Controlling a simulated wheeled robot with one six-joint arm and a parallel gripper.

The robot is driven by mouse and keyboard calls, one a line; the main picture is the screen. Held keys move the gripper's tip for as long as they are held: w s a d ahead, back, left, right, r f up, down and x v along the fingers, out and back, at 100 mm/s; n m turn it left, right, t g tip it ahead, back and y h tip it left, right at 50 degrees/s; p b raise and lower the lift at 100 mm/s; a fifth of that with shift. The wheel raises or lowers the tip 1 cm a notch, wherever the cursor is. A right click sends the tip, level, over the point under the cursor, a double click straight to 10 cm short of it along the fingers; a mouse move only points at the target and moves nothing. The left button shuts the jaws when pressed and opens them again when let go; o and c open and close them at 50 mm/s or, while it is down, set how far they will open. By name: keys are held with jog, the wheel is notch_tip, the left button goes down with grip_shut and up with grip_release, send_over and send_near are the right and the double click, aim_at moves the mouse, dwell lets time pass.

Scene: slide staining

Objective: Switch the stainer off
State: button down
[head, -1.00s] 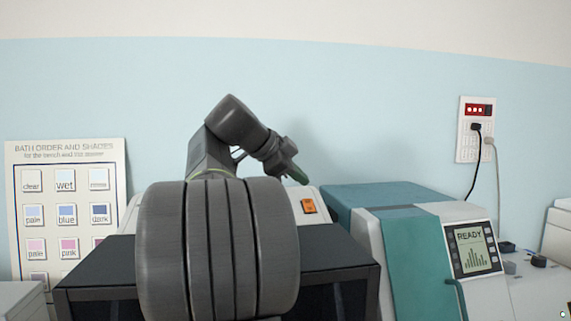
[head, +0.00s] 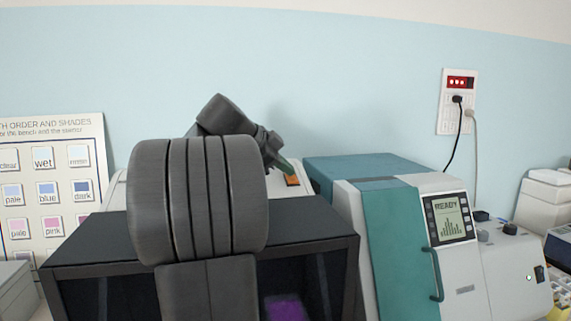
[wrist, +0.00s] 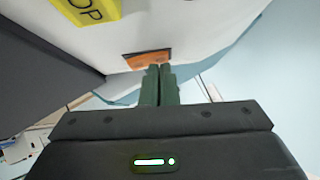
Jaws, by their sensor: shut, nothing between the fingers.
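An orange switch (head: 293,180) sits on the white top panel behind the black-framed machine (head: 310,219), which has a purple patch inside. In the wrist view the orange switch (wrist: 147,60) lies just beyond the fingertips, partly hidden by them. My gripper (head: 284,168) is shut and empty, its green fingers pointing down close to the switch. In the wrist view the shut fingers (wrist: 160,70) reach the switch's near edge; I cannot tell whether they touch it. The switch's on or off position is not clear.
A teal and white machine (head: 380,170) with a lit READY screen (head: 450,217) stands to the right. A wall socket (head: 457,100) holds plugs and cords. A shade chart (head: 50,180) stands at left. A yellow label (wrist: 90,10) shows near the switch. The wall above is clear.

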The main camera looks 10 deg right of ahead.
jog(key=shift+s+f, duration=0.1)
jog(key=shift+f, duration=0.1)
jog(key=shift+s+f+b, duration=0.1)
jog(key=shift+b, duration=0.3)
jog(key=shift+s+b, duration=0.35)
jog(key=shift+s, duration=0.2)
